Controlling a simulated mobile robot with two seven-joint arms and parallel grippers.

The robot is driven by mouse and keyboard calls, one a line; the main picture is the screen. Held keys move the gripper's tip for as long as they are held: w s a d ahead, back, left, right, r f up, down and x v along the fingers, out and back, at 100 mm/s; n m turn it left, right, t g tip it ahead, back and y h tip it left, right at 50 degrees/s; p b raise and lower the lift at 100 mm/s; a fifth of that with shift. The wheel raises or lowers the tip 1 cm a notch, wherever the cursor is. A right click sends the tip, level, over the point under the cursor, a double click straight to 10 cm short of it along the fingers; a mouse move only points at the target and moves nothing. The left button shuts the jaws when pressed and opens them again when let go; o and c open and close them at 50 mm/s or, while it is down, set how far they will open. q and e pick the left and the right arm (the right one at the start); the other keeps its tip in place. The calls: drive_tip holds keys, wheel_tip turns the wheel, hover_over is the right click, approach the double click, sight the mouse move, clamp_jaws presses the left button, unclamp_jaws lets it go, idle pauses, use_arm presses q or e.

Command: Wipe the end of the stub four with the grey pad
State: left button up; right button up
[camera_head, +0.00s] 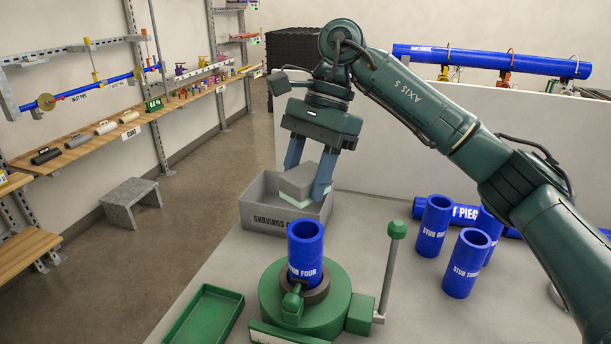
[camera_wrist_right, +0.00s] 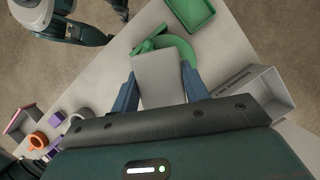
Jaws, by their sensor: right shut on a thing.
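The blue stub four (camera_head: 305,252) stands upright in the green round holder (camera_head: 334,306) on the grey bench, its open end facing up. My right gripper (camera_head: 309,180) is shut on the grey pad (camera_head: 297,180), which has a pale underside. The pad is above and slightly behind the stub, apart from it, in front of the shavings box. In the right wrist view the pad (camera_wrist_right: 158,78) sits between the blue fingers and covers part of the green holder (camera_wrist_right: 182,46); the stub is hidden there. My left gripper is not in view.
The grey shavings box (camera_head: 262,219) stands behind the holder.

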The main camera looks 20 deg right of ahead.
drive_tip(key=shift+s+d+f+b, duration=0.15)
drive_tip(key=shift+s+d+b, duration=0.2)
drive_tip(key=shift+d, duration=0.2)
drive_tip(key=s+d+b, duration=0.1)
drive_tip(key=s+d, duration=0.2)
drive_tip(key=d, duration=0.2)
drive_tip(key=shift+s+d+b, duration=0.3)
drive_tip(key=shift+s, duration=0.1)
